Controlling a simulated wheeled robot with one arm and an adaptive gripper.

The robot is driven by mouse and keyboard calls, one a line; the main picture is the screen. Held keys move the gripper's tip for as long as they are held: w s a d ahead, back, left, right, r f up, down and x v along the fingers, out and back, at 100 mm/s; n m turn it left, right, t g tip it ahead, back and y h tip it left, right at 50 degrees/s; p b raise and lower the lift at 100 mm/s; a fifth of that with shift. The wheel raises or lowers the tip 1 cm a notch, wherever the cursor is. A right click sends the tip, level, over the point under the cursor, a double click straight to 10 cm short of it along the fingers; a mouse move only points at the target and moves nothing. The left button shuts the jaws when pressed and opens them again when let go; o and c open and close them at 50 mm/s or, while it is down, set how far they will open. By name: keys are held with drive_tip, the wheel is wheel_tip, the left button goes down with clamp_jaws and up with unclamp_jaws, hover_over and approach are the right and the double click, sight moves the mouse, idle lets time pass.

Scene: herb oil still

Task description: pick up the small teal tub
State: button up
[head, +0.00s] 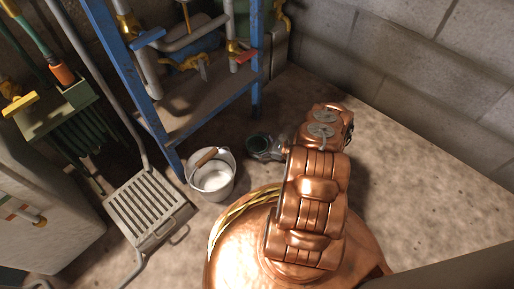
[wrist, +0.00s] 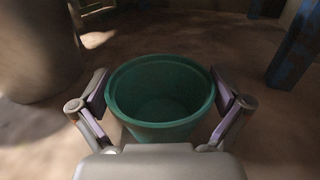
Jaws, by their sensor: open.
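The small teal tub (wrist: 160,128) stands upright on the floor in the wrist view, its open round mouth facing up and its inside empty. My gripper (wrist: 162,92) is open, with one finger on the left of the tub and one on the right, close to its rim. I cannot tell whether either finger touches it. In the head view the tub (head: 257,143) shows only as a small dark green round beside my gripper (head: 262,150), partly hidden by my gripper and arm.
A slatted grey hand truck (head: 148,207) is further left. Bare floor (head: 385,140) lies to the right, up to a block wall (head: 400,60).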

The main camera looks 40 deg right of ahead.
drive_tip(key=c, duration=0.8)
